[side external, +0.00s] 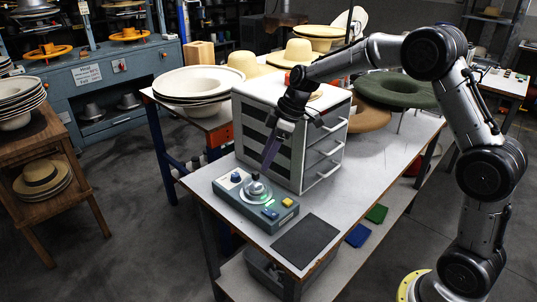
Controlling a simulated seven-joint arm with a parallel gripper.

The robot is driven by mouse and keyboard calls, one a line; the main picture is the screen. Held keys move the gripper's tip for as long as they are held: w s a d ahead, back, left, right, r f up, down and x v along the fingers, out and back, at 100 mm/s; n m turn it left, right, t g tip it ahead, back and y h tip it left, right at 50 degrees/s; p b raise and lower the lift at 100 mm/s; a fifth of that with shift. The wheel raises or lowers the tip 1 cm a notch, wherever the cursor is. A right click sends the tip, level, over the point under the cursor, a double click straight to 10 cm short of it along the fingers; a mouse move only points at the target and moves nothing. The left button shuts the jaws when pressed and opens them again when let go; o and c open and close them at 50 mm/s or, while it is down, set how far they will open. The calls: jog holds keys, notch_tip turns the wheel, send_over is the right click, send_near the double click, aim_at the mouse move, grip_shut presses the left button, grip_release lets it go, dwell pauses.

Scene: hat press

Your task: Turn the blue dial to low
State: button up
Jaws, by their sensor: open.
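The blue dial (236,177) is a small blue knob on a pale plate, at the back left corner of a grey-green control box (228,198). The box sits at the left front of the white-topped table. The dial's setting and any marks around it are too small to read. My gripper (268,160) is open and points down, above and to the right of the dial, near a round dark-knobbed control (255,188). It appears apart from the dial. The exact spread of its fingers is hard to see against the cabinet.
A blue button (270,213) and a yellow button (287,202) are on the box's front right. A white drawer cabinet (322,160) stands close behind it. A dark mat (306,240) lies to the right. Hats (298,52) and a stack of white brims (190,84) are farther back.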

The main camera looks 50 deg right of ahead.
jog(key=shift+s, duration=0.15)
notch_tip(320, 180, up, 6)
jog(key=w+m+g, duration=0.1)
jog(key=w+m, duration=0.2)
jog(key=m, duration=0.6)
jog(key=m+g+h, duration=0.2)
jog(key=m+h, duration=0.1)
jog(key=m, duration=0.8)
send_over(235, 175)
notch_tip(235, 175, down, 5)
notch_tip(235, 175, down, 14)
jog(key=shift+d+r, duration=0.1)
jog(key=shift+d, duration=0.05)
jog(key=shift+c, duration=0.3)
grip_shut()
